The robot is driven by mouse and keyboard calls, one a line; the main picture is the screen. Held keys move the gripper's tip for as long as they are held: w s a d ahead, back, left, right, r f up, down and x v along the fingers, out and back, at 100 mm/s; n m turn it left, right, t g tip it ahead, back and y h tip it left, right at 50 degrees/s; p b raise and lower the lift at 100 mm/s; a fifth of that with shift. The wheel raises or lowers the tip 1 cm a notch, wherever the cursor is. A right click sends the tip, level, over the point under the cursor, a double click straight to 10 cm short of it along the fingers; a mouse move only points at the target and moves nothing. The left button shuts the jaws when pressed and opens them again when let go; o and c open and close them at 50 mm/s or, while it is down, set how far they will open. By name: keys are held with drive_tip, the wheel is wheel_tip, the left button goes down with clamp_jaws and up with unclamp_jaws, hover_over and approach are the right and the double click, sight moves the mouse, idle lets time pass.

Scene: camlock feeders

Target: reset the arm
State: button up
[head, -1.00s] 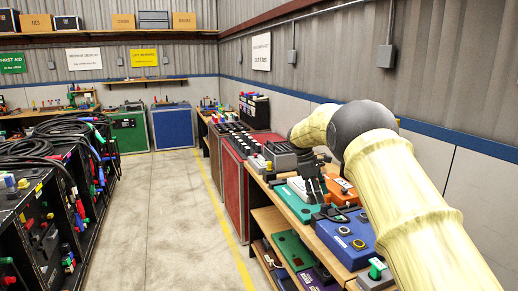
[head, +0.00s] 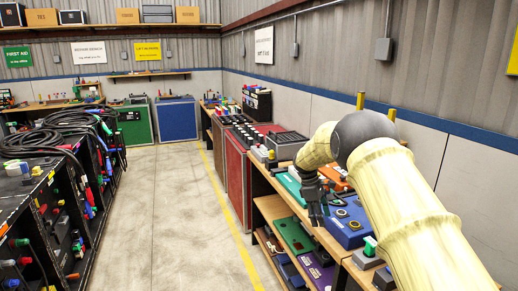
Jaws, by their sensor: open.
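My arm comes in from the lower right of the head view, bends at a dark joint and reaches forward over the workbench at the right. My gripper (head: 315,203) hangs from its end, dark, with its fingers pointing down and apart. It is open, and I see nothing between the fingers. It is in front of the bench's front edge, close to the blue box (head: 347,236) and the green box (head: 289,184), partly covering them. Whether it touches anything cannot be told.
An orange box (head: 336,175) lies on the bench behind the gripper. A lower shelf holds a green panel (head: 294,236) and a purple one (head: 318,270). A black rack with cables (head: 45,215) stands at the left. The concrete floor (head: 165,200) between is clear.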

drive_tip(key=s+f+m+y, duration=0.1)
drive_tip(key=s+f, duration=0.3)
drive_tip(key=f, duration=0.6)
drive_tip(key=s+f+m, duration=0.1)
drive_tip(key=s+f, duration=0.3)
drive_tip(key=f, duration=0.5)
drive_tip(key=s+f+m+y+b, duration=0.1)
drive_tip(key=s+f+m, duration=0.1)
drive_tip(key=s+f, duration=0.9)
drive_tip(key=s+f+m+y+b, duration=0.1)
drive_tip(key=s+f+m, duration=0.2)
drive_tip(key=s+f, duration=0.9)
drive_tip(key=s+r+m+t, duration=0.1)
drive_tip(key=s+r+m, duration=0.2)
drive_tip(key=s, duration=1.3)
drive_tip(key=s+r+m+b, duration=0.1)
drive_tip(key=s+r+m, duration=0.2)
drive_tip(key=s, duration=1.3)
drive_tip(key=shift+s+a+t+y, duration=0.2)
drive_tip(key=shift+t+y, duration=0.1)
drive_tip(key=shift+t, duration=0.1)
